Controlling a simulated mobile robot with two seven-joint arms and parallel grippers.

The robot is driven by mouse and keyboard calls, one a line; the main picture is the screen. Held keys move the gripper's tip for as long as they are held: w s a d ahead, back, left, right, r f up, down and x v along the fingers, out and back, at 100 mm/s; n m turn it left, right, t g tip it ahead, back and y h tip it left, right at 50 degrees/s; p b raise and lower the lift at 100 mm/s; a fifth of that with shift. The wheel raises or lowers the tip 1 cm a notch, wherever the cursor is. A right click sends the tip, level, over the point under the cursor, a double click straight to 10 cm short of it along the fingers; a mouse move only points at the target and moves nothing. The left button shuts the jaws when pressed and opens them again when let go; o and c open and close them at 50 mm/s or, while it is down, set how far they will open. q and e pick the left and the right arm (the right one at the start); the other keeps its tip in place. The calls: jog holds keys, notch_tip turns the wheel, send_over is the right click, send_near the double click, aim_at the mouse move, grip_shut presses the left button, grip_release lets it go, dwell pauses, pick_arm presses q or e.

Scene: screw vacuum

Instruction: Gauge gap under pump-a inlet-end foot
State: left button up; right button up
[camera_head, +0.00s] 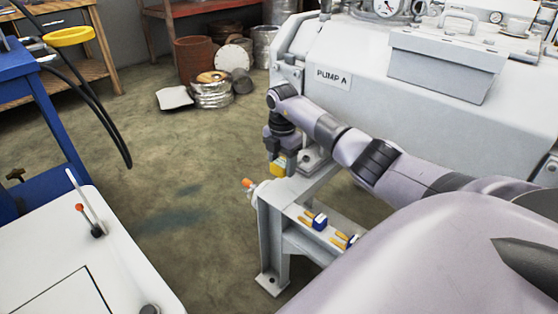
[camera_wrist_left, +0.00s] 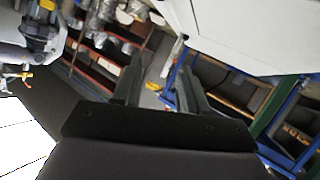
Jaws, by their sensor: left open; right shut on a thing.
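Pump A (camera_head: 435,125) is a large white machine with a "PUMP A" plate (camera_head: 333,77), standing on a grey steel frame (camera_head: 271,235). A foot (camera_head: 312,158) shows at the frame's near corner, partly hidden by my right arm. My right gripper (camera_head: 278,158) points down just left of this foot, shut on a small yellow item (camera_head: 278,169), which looks like the gauge. Whether it touches the foot or enters a gap cannot be told. My left gripper (camera_wrist_left: 160,85) is open and empty in the left wrist view, away from the pump.
Blue-and-yellow tools (camera_head: 319,221) lie on the frame's ledge, and an orange-tipped fitting (camera_head: 249,183) juts from its corner. A blue cart (camera_head: 40,130) stands left. Drums (camera_head: 194,63) and cans stand at the back. The floor between is clear.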

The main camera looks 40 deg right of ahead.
aim_at(282, 187)
pick_arm(q)
jog(key=shift+s, duration=0.1)
pick_arm(e)
jog(key=shift+r+p, duration=0.15)
jog(key=shift+p, duration=0.3)
jog(key=shift+f+b, duration=0.55)
jog(key=shift+f, duration=0.2)
jog(key=shift+f+b, duration=0.4)
jog(key=shift+f, duration=0.3)
jog(key=shift+f+b, duration=0.35)
jog(key=shift+f, duration=0.3)
pick_arm(q)
jog(key=shift+w+d+f+h, duration=0.1)
jog(key=shift+w+d+h, duration=0.1)
jog(key=shift+d+h, duration=0.4)
pick_arm(e)
jog(key=shift+f, duration=0.45)
pick_arm(q)
jog(key=shift+f+b, duration=0.2)
jog(key=shift+b, duration=0.2)
pick_arm(e)
jog(key=shift+f, duration=0.3)
